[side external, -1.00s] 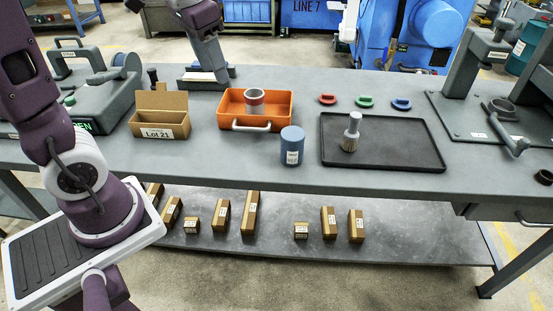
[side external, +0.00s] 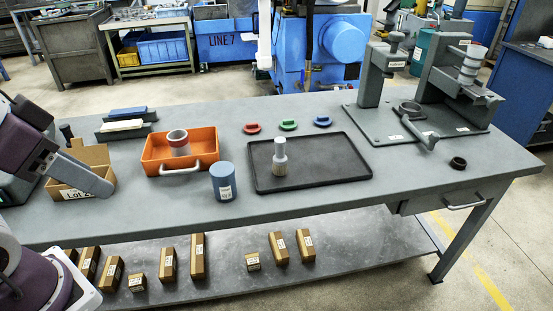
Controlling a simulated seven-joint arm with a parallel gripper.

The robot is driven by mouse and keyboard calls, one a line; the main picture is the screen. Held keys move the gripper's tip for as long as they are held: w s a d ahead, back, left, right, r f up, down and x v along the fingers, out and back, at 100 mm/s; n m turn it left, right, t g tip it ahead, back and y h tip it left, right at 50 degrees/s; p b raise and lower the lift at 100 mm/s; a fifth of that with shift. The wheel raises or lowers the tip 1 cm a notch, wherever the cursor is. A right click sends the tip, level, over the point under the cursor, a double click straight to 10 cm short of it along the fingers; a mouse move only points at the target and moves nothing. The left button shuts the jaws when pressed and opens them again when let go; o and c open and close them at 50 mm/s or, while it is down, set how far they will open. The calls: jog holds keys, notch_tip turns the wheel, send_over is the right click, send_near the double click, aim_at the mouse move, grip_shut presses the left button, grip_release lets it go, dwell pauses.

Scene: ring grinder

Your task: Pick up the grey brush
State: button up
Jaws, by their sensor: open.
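The grey brush (side external: 280,157) stands upright on the black tray (side external: 345,182), near the tray's left side. It has a light grey handle on top and a wider, paler lower part. My gripper (side external: 98,184) is at the far left of the picture, seen as a grey finger in front of the cardboard box, well to the left of the brush. It holds nothing that I can see. The far side of the gripper is hidden, and only one finger shows clearly.
A grey fixture (side external: 420,120) stands at right.

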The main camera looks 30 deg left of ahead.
jog(key=shift+o, duration=0.4)
jog(key=t, duration=0.6)
send_over(279, 150)
jog(key=s, duration=0.6)
notch_tip(279, 150, down, 12)
jog(key=r, duration=0.1)
jog(key=w+f+t, duration=0.1)
jog(key=f, duration=0.2)
jog(key=w+f+t, duration=0.1)
jog(key=f, duration=0.2)
jog(key=w+f+t, duration=0.1)
jog(key=f, duration=0.2)
jog(key=shift+w+f, duration=0.2)
jog(key=shift+f, duration=0.15)
jog(key=x, duration=0.7)
jog(key=shift+a, duration=0.25)
grip_shut()
